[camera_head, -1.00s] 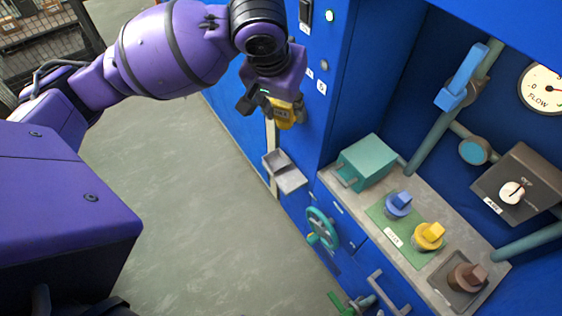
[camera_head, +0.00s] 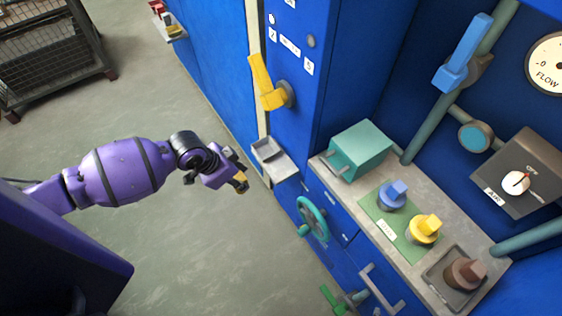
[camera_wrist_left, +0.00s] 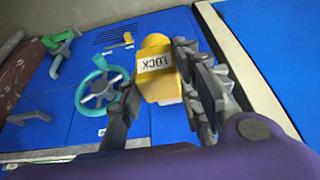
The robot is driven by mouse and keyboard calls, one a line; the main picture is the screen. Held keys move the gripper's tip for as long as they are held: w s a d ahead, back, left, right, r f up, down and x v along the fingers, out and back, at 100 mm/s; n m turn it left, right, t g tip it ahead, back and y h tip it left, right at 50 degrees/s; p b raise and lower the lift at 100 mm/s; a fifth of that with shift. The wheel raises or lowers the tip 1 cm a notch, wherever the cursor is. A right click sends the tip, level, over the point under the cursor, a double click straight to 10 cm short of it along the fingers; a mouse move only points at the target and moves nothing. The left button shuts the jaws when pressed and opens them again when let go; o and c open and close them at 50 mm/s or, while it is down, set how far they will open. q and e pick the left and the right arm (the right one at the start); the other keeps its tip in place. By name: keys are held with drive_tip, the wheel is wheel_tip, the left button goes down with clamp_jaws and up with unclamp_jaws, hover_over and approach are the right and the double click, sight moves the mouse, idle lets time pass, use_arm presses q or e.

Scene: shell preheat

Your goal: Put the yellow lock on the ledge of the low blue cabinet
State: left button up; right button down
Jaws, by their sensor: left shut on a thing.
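My left gripper (camera_head: 240,181) is shut on the yellow lock and hangs over the open floor, left of the blue cabinets. In the head view only a small part of the lock (camera_head: 240,188) shows. In the left wrist view the lock (camera_wrist_left: 157,75) sits between the dark fingers with its white LOCK label visible. A small grey ledge (camera_head: 177,31) with red things on it juts from the far blue cabinet wall (camera_head: 215,70) at top left. It is well apart from the gripper. My right gripper is not in view.
A grey open tray (camera_head: 272,160) juts out just right of the gripper. A yellow lever (camera_head: 263,82) is on the blue column above it. A teal handwheel (camera_head: 313,218) and green valve handle (camera_head: 335,298) stick out below. A wire cage (camera_head: 50,60) stands far left. The floor between is clear.

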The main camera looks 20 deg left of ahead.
use_arm(q)
drive_tip(key=w+d, duration=0.2)
drive_tip(key=w, duration=0.1)
drive_tip(key=w+d, duration=0.2)
drive_tip(key=w, duration=0.1)
drive_tip(key=w+d, duration=0.3)
drive_tip(key=shift+w+d, duration=0.1)
drive_tip(key=shift+w, duration=0.05)
drive_tip(key=shift+w+d+r, duration=0.1)
drive_tip(key=shift+w+d, duration=0.75)
drive_tip(key=shift+w, duration=0.25)
drive_tip(key=shift+x, duration=0.75)
drive_tip(key=shift+f, duration=0.3)
drive_tip(key=o, duration=1.2)
